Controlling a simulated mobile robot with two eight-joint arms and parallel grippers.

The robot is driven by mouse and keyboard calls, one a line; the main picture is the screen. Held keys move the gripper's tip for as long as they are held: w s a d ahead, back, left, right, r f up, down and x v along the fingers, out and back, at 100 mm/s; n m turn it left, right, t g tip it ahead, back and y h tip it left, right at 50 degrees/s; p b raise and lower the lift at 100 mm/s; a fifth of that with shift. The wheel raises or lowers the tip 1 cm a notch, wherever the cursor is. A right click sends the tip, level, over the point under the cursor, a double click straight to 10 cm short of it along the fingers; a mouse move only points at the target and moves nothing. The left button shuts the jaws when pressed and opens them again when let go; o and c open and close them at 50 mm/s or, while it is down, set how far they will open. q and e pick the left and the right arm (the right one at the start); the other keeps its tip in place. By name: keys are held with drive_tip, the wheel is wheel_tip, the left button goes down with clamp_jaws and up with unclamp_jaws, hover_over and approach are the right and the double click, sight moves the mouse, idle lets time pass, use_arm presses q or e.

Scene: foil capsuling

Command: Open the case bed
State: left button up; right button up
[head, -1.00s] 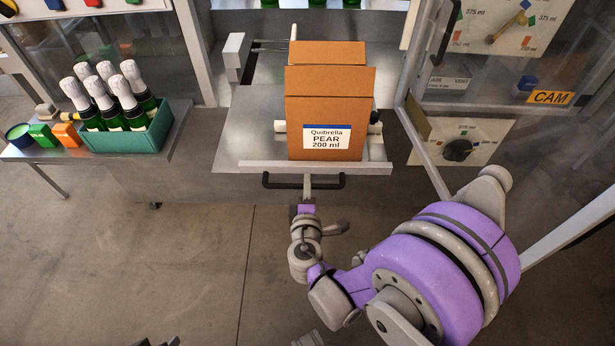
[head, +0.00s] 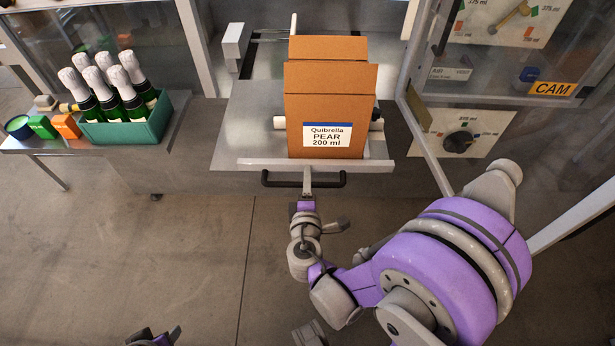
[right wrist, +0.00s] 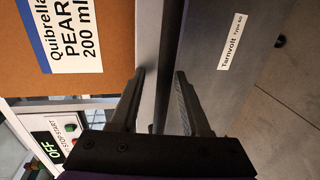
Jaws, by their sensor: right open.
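The case bed (head: 240,135) is a metal plate with a raised front rail (head: 345,166) and a black bar handle (head: 335,181) below it. An orange-brown carton (head: 330,105) labelled "Quibrella PEAR 200 ml" stands upright on it. My right gripper (head: 307,184) is at the middle of the handle. In the right wrist view its open fingers (right wrist: 160,85) stand apart, one on each side of a dark strip beside the rail; I cannot tell if they touch it. My left gripper (head: 157,337) shows only as dark tips at the bottom edge; its opening is unclear.
A teal crate (head: 150,133) of foil-topped bottles stands on a side table (head: 100,147) at left, with green and orange blocks. A framed clear panel and a dial plate (head: 480,130) are at right. Floor (head: 190,240) in front is clear.

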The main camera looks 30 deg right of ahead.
drive_tip(key=v, duration=0.9)
drive_tip(key=shift+s+p, duration=0.2)
drive_tip(key=shift+p, duration=0.1)
drive_tip(key=s+a+r+m+g+y+p, duration=0.2)
drive_tip(key=s+r+m+g+y+p, duration=0.4)
drive_tip(key=m+p, duration=0.4)
drive_tip(key=shift+s+a+r+m+g+y, duration=0.4)
drive_tip(key=shift+r+m+g+y, duration=0.4)
drive_tip(key=shift+r+g+y, duration=0.25)
drive_tip(key=shift+f, duration=0.1)
